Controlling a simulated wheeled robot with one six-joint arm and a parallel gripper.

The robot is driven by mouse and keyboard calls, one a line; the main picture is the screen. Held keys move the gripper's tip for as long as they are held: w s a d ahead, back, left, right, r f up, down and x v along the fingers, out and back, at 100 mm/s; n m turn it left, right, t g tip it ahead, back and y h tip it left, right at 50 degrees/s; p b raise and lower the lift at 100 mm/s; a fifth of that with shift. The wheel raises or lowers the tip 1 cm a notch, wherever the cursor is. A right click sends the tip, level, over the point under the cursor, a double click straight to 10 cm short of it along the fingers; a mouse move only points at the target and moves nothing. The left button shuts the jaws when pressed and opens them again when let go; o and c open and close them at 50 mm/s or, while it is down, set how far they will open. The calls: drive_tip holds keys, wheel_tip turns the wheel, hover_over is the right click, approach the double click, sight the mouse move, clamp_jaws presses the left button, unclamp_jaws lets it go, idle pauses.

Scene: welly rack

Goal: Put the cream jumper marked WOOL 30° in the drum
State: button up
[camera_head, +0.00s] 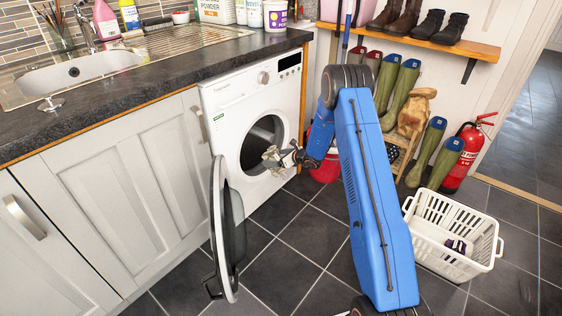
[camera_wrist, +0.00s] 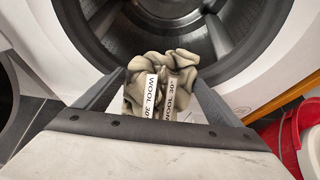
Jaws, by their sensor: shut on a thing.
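The cream jumper (camera_wrist: 160,82) is a crumpled bundle with white labels reading WOOL 30°. My gripper (camera_wrist: 163,103) is shut on it in the wrist view, one finger on each side. In the head view the jumper (camera_head: 271,153) shows at the tip of my gripper (camera_head: 276,155), in front of the washing machine's opening. The drum (camera_wrist: 165,25) is open beyond the jumper in the wrist view, and its dark mouth also shows in the head view (camera_head: 258,137). The jumper appears outside the drum, near the rim.
The washing machine door (camera_head: 228,225) hangs open to the left of the opening. A red bucket (camera_head: 323,165) stands right of the machine. A white laundry basket (camera_head: 440,245) with a small dark item is on the floor at right. Boots (camera_head: 398,95) and a fire extinguisher (camera_head: 463,160) stand behind.

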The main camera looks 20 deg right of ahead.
sight(270, 151)
drive_tip(key=w+a, duration=0.8)
drive_tip(key=w, duration=0.3)
drive_tip(key=w+a+f, duration=0.1)
drive_tip(key=w+a, duration=0.7)
drive_tip(key=w, duration=0.4)
drive_tip(key=shift+a+f, duration=0.15)
drive_tip(key=shift+a, duration=0.2)
drive_tip(key=o, duration=1)
drive_tip(key=r, duration=0.3)
drive_tip(key=s+r, duration=0.1)
drive_tip(key=r, duration=0.1)
drive_tip(key=shift+d, duration=0.3)
idle(0.4)
drive_tip(key=s+d, duration=0.5)
drive_tip(key=s, duration=0.2)
drive_tip(key=s+d, duration=0.5)
drive_tip(key=s, duration=0.2)
drive_tip(key=s+d, duration=0.5)
drive_tip(key=s, duration=0.2)
drive_tip(key=shift+d, duration=0.15)
idle(0.3)
